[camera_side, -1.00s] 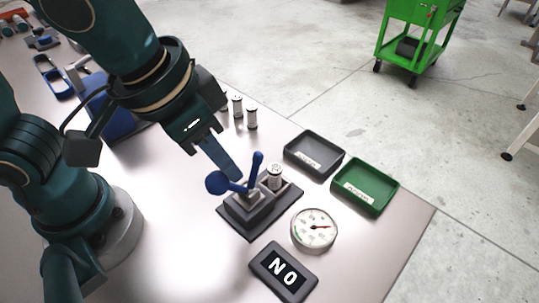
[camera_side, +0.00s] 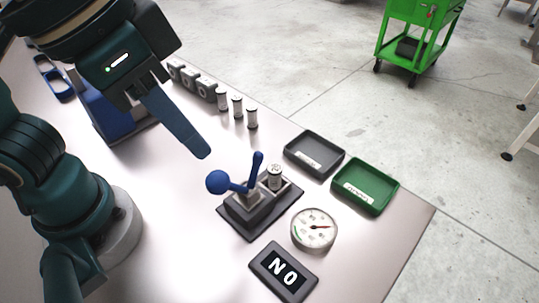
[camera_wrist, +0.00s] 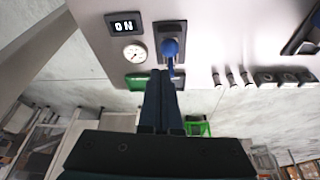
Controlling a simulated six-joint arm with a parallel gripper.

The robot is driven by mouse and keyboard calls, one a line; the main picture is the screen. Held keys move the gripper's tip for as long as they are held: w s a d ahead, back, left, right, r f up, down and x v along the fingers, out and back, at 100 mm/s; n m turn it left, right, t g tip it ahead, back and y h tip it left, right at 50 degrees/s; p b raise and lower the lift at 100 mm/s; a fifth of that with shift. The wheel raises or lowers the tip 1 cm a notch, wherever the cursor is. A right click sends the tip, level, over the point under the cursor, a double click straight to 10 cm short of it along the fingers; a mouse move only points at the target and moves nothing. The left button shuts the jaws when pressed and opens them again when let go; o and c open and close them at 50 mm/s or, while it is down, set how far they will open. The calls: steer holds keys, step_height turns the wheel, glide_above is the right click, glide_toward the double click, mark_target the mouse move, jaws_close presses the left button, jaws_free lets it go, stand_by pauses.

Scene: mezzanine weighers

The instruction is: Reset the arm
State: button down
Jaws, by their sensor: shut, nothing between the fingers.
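My gripper (camera_side: 204,153) is shut and empty, its blue fingers together, in the air up and left of the lever device. In the wrist view the shut fingers (camera_wrist: 162,74) point toward that device. The device (camera_side: 260,213) has a dark base, a blue lever with a round knob (camera_side: 216,182), and a second upright blue handle (camera_side: 256,168). The gripper is apart from all of these.
A grey tray (camera_side: 314,154) and a green tray (camera_side: 365,186) lie to the right. Several small cylinders (camera_side: 238,106) stand behind. A green cart (camera_side: 418,30) is on the floor.

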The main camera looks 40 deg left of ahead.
steer(key=w+a+f+n+t, duration=0.1)
steer(key=a+f, duration=0.4)
steer(key=a, duration=0.7)
steer(key=shift+w+n+t+y, duration=0.4)
steer(key=shift+w+n, duration=0.05)
steer(key=shift+n, duration=0.05)
